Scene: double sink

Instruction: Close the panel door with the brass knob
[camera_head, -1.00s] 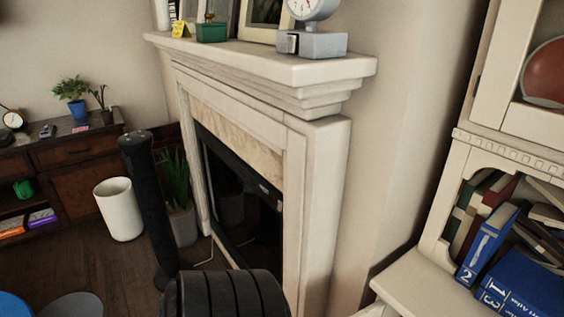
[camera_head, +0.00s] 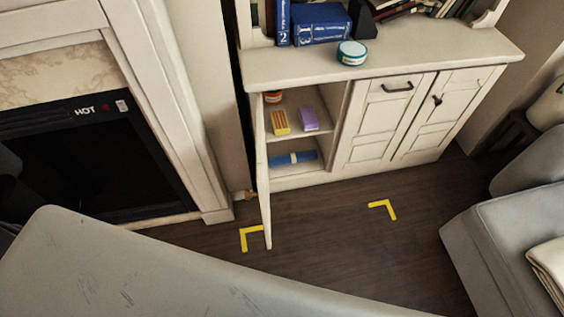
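A cream cabinet (camera_head: 255,75) stands at the upper middle of the head view. Its left panel door (camera_head: 263,175) is swung open toward me and shows nearly edge-on, so the left compartment is exposed. A small brownish thing (camera_head: 244,195) shows beside the door's outer face; I cannot tell whether it is the brass knob. The middle door (camera_head: 368,120) is closed and has a dark bar handle (camera_head: 398,87). The right door (camera_head: 445,113) is closed and has a dark knob (camera_head: 437,100). Neither of my grippers is in view.
The open compartment holds a yellow box (camera_head: 281,122), a purple box (camera_head: 309,119) and a blue roll (camera_head: 293,158). Yellow corner marks (camera_head: 383,208) lie on the floor before the cabinet. A fireplace (camera_head: 90,150) stands left and a grey sofa (camera_head: 515,230) right.

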